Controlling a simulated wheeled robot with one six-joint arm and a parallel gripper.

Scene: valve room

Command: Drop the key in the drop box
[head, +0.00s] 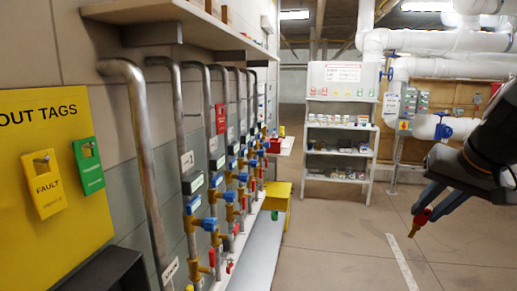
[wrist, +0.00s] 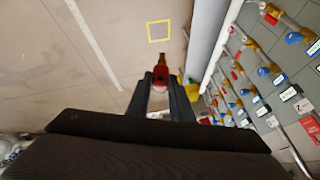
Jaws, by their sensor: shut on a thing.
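My gripper (head: 424,214) is at the right of the head view, in the air over the open floor. It is shut on a small red key (head: 419,219). In the wrist view the key (wrist: 160,76) sits between the two dark fingers of my gripper (wrist: 161,88), its brass-coloured end pointing away from the gripper. I cannot surely identify the drop box in either view. A dark, box-like thing (head: 108,272) is cut off at the lower left of the head view, and I cannot tell what it is.
A pipe row with blue and red valves (head: 214,224) lines the left wall, above a low grey ledge (head: 256,256). A yellow stool-like stand (head: 277,197) and a white shelf (head: 340,130) stand farther back. A yellow square (wrist: 149,34) marks the floor. The central floor is clear.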

